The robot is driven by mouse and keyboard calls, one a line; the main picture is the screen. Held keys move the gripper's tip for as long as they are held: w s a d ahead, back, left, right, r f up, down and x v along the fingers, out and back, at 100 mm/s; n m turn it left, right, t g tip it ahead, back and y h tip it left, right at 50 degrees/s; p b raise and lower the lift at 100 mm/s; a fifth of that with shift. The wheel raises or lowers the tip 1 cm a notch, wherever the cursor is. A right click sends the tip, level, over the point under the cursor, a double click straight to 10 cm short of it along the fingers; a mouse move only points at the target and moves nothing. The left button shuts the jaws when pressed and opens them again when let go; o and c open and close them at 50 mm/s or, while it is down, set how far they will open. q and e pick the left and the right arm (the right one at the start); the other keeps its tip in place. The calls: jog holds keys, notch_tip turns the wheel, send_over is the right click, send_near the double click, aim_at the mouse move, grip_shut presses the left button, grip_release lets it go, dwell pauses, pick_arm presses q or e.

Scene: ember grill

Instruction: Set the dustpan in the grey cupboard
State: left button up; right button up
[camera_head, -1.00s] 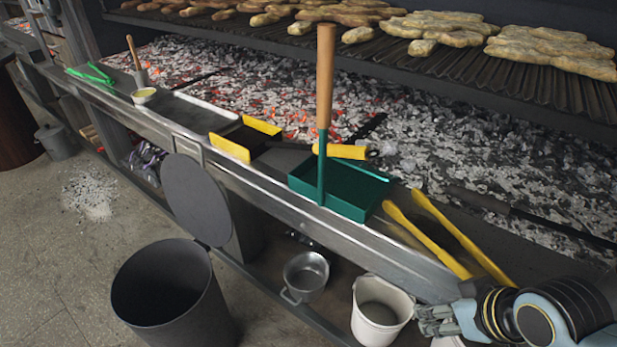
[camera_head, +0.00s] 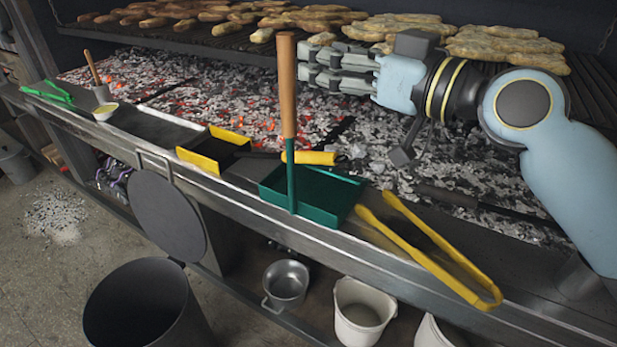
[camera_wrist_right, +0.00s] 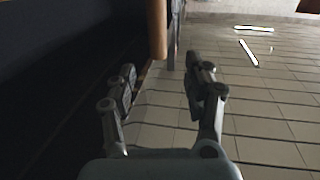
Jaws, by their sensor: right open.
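A green dustpan (camera_head: 325,197) with a tall upright wooden handle (camera_head: 287,85) sits on the metal ledge in front of the coals. My right gripper (camera_head: 303,63) is open and empty, just right of the handle's upper part in the head view, with its fingers pointing left. In the right wrist view the open fingers (camera_wrist_right: 161,75) show with a wooden shaft (camera_wrist_right: 157,30) beyond them; it looks like the handle. I cannot tell how far apart they are in depth. My left gripper is not in view. No grey cupboard can be made out.
Yellow tongs (camera_head: 430,245) lie right of the dustpan. A black-and-yellow pan (camera_head: 200,160) and a yellow grip (camera_head: 310,157) lie to its left and behind. Glowing coals (camera_head: 240,105) and bread on a rack (camera_head: 500,45) are behind. A bin (camera_head: 140,300) and white bucket (camera_head: 360,312) stand below.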

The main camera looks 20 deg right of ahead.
aim_at(293, 51)
jog(key=x, duration=0.3)
jog(key=shift+w+a, duration=0.15)
jog(key=shift+w, duration=0.1)
jog(key=p+x, duration=0.1)
jog(key=x, duration=0.1)
jog(key=p+x, duration=0.1)
jog(key=x, duration=0.1)
jog(key=shift+w+f, duration=0.25)
jog(key=shift+w, duration=0.05)
jog(key=shift+w+a+f, duration=0.1)
jog(key=shift+w+f, duration=0.05)
jog(key=shift+w, duration=0.25)
jog(key=shift+s, duration=0.1)
grip_shut()
